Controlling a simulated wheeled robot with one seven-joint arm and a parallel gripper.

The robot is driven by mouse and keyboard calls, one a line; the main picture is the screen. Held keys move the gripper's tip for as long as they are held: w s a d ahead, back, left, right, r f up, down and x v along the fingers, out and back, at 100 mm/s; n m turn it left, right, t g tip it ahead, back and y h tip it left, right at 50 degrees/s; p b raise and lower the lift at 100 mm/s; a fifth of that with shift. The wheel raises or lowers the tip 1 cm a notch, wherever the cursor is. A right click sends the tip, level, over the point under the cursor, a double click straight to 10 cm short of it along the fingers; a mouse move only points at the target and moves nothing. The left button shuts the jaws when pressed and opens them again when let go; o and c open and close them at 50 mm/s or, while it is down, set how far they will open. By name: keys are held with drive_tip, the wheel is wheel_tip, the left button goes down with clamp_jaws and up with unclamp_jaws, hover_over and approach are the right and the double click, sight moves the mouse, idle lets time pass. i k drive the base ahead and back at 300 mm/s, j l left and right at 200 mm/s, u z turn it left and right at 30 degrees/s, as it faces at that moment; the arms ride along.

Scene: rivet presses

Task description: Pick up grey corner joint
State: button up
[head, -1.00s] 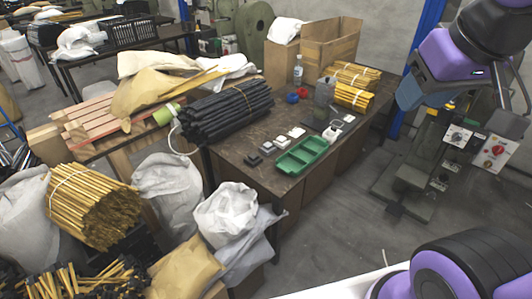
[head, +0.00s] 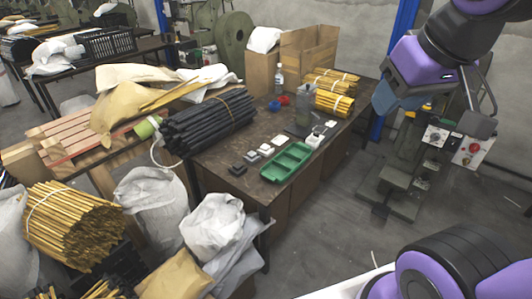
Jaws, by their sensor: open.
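Several small square blocks lie in a row on the brown table. I take a grey one (head: 252,157) in this row to be the grey corner joint; its exact shape is too small to make out. A darker block (head: 238,169) lies just in front of it and a white one (head: 266,150) just behind it. My gripper (head: 399,98), at the end of my purple arm in the upper right, is open and empty. It is well to the right of the blocks, apart from the table. Its fingers are hard to make out.
A green tray (head: 286,162) lies right beside the blocks. A bundle of black rods (head: 208,122) is to their left. A bottle (head: 279,79), cardboard boxes and yellow rod bundles (head: 334,102) stand behind. A green press (head: 400,180) stands on the floor at right.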

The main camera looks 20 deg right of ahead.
sight(252, 157)
drive_tip(key=i+l+u, duration=0.3)
drive_tip(key=l, duration=0.35)
drive_tip(key=i+l+u, duration=0.35)
drive_tip(key=l, duration=0.4)
drive_tip(key=i+l+u, duration=0.15)
drive_tip(key=l, duration=0.25)
drive_tip(key=i+l+u, duration=0.15)
drive_tip(key=l, duration=0.25)
drive_tip(key=i+l+u, duration=0.2)
drive_tip(key=l, duration=0.2)
drive_tip(key=k, duration=0.05)
